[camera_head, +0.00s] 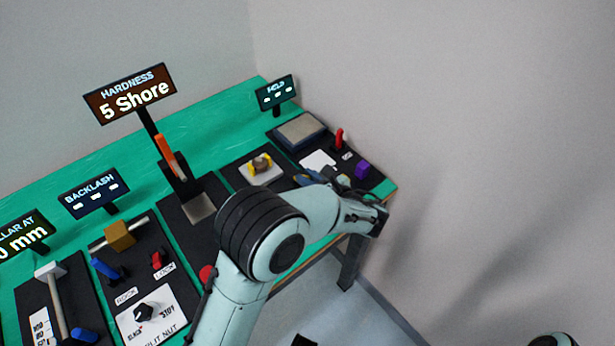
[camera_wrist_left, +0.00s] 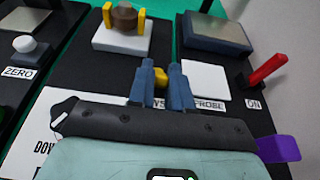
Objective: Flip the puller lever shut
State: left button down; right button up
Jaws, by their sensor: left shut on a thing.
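The puller (camera_head: 261,170) is a white block with two yellow jaws around a brown round part, on a black board; in the left wrist view the puller (camera_wrist_left: 124,28) is at the top. My left gripper (camera_wrist_left: 161,84) has its two blue-grey fingers close together just in front of it. A small yellow piece (camera_wrist_left: 147,65), apparently the puller lever, shows between and behind the fingertips; the fingers hide most of it. My left gripper is shut on it. In the head view my left arm reaches across the bench and hides much of this spot. My right gripper is not in view.
A red lever (camera_wrist_left: 268,70) stands beside the ON label, right of the fingers. A purple block (camera_head: 362,169) is at the bench's right end. A grey plate (camera_head: 299,129) lies behind. The hardness sign (camera_head: 130,93) stands further left. Open floor lies in front of the bench.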

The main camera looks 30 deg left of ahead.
pick_arm(q)
jog(key=shift+d+f+y, duration=0.2)
jog(key=shift+y, duration=0.2)
jog(key=c, duration=1)
grip_release()
jog(key=shift+c, duration=0.2)
jog(key=shift+s, duration=0.1)
jog(key=v, duration=1.3)
jog(key=shift+s+d+p, duration=0.1)
jog(key=shift+s+p, duration=0.1)
jog(key=shift+p, duration=0.2)
